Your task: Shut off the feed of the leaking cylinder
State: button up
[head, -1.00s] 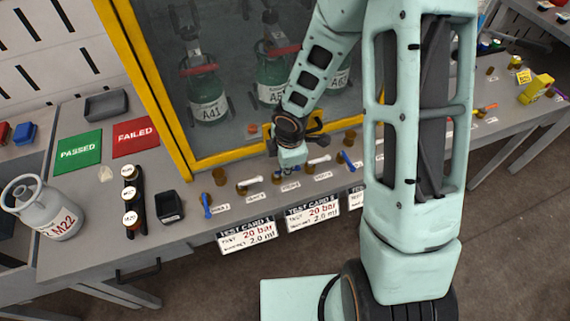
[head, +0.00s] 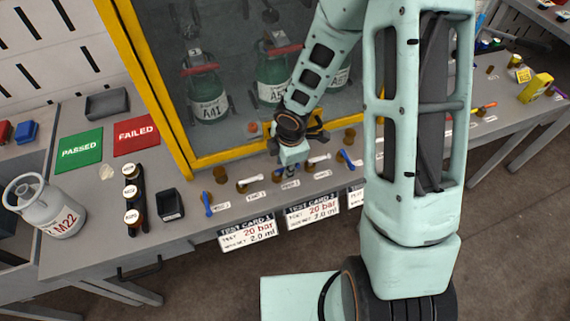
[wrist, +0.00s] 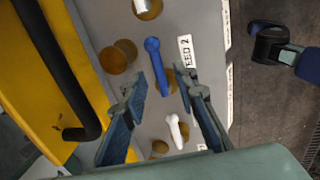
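Green gas cylinders stand behind the glass of a yellow-framed cabinet: one marked A41 (head: 208,84), a middle one (head: 270,72) partly behind my arm, and a third (head: 338,72). I cannot tell which leaks. My gripper (head: 288,168) is low over the row of valve levers at the cabinet's front. In the wrist view my gripper (wrist: 162,76) is open and empty, its fingers either side of a blue lever (wrist: 152,52) beside a label ending "EED 2". No contact with the lever is visible. A white lever (wrist: 174,128) lies further back between the fingers.
Other blue levers (head: 207,204) and white levers (head: 318,158) line the bench, with brass knobs between them. Test cards (head: 247,233) hang on the front edge. A grey cylinder M22 (head: 45,208), green PASSED (head: 79,150) and red FAILED (head: 136,134) plates are at left.

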jog(key=shift+r, duration=0.1)
notch_tip(320, 180, up, 12)
jog(key=s, duration=0.2)
jog(key=shift+d+f, duration=0.2)
jog(key=shift+d, duration=0.15)
dwell(0.3)
jog(key=shift+s, duration=0.15)
dwell(0.4)
